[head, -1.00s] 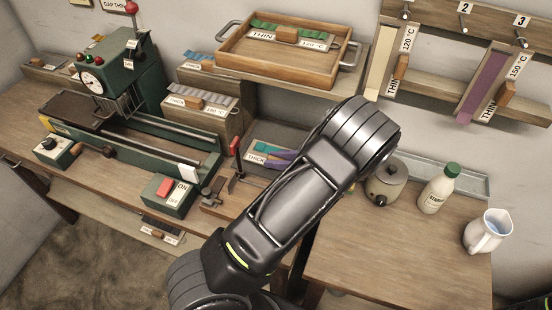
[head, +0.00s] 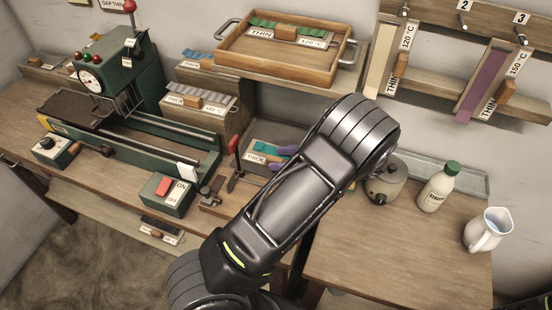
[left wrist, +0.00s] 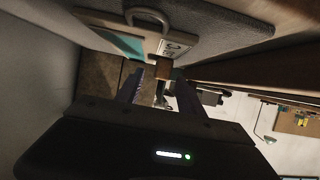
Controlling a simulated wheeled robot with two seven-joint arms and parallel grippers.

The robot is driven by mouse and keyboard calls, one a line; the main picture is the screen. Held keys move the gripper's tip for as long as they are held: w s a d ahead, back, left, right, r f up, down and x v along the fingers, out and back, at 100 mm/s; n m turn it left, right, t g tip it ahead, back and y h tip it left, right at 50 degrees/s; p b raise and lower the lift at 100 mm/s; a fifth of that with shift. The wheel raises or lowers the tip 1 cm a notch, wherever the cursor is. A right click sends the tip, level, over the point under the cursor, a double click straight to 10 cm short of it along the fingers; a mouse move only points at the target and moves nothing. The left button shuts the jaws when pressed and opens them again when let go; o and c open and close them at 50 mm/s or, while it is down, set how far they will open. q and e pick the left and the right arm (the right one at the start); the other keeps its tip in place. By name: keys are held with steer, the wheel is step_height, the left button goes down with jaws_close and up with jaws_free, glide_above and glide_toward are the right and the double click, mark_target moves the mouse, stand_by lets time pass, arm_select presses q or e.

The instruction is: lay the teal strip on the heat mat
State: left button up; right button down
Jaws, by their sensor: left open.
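The teal strip (head: 266,146) lies in a grey bin behind a card marked THICK (head: 256,158), at the centre of the head view. It also shows in the left wrist view (left wrist: 122,42), beside the card and a small wooden block (left wrist: 166,68). I cannot surely identify the heat mat; a dark flat plate (head: 85,107) is on the green machine.
A red-handled lever (head: 236,150) stands just left of the bin. A pot (head: 386,181), a bottle (head: 438,188) and a jug (head: 488,232) stand on the right. A wooden tray (head: 285,66) is above. The right tabletop front is mostly clear.

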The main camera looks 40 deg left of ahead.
arm_select(q)
steer(key=v, duration=0.5)
steer(key=shift+d+r+p, duration=0.15)
steer(key=shift+d+p, duration=0.1)
steer(key=shift+p, duration=0.05)
